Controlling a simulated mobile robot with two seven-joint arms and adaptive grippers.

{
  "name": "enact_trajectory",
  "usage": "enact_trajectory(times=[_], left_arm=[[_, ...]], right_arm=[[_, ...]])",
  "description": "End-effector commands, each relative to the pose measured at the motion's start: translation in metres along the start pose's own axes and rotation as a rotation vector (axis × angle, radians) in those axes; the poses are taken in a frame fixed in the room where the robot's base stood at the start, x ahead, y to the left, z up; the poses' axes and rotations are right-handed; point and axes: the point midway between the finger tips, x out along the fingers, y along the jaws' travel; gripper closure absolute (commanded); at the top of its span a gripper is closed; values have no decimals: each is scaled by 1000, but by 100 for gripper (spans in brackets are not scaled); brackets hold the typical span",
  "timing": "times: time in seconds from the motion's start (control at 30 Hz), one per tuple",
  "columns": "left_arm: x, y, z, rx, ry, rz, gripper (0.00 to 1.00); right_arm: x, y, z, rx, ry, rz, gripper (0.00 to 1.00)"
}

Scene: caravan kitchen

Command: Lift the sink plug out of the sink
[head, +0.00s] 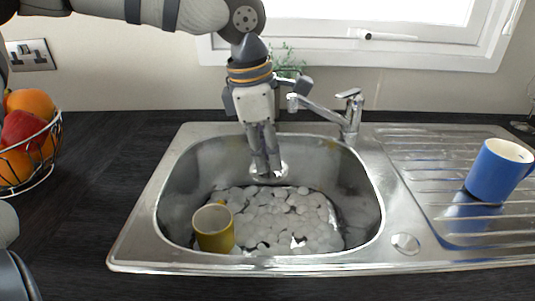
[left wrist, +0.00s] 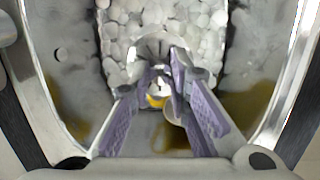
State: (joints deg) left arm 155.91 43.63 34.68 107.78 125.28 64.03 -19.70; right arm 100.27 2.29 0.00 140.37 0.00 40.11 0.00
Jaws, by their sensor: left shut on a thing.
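The metal sink (head: 170,190) holds water with white foam bubbles. My left gripper (head: 265,168) points down into the back of the basin. Its fingers are shut on the sink plug (head: 283,172), a pale metallic disc at the fingertips. In the left wrist view the plug's shiny rim (left wrist: 150,46) shows just beyond the fingertips of my left gripper (left wrist: 160,68), with foam behind it. The fingers hide part of the plug. I cannot tell exactly how far it is above the drain. My right gripper is not in view.
A yellow mug (head: 214,232) stands in the foam at the basin's front left. The tap (head: 335,112) is close to the right of my left gripper. A blue mug (head: 495,172) stands on the drainer. A fruit basket (head: 30,172) is at the left; the dark worktop beside it is clear.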

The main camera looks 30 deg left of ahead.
Motion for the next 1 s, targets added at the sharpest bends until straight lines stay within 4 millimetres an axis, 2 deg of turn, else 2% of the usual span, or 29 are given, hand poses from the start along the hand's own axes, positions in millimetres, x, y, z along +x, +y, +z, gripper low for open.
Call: enact_trajectory(times=[0.43, 0.8, 1.0], left_arm=[[-36, 3, 6, 0, -1, 2, 100], [-40, 3, 7, 0, 0, 1, 100], [-50, 4, 9, 0, -1, 1, 100]], right_arm=[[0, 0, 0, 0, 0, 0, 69], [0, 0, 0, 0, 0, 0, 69], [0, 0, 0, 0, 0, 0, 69]])
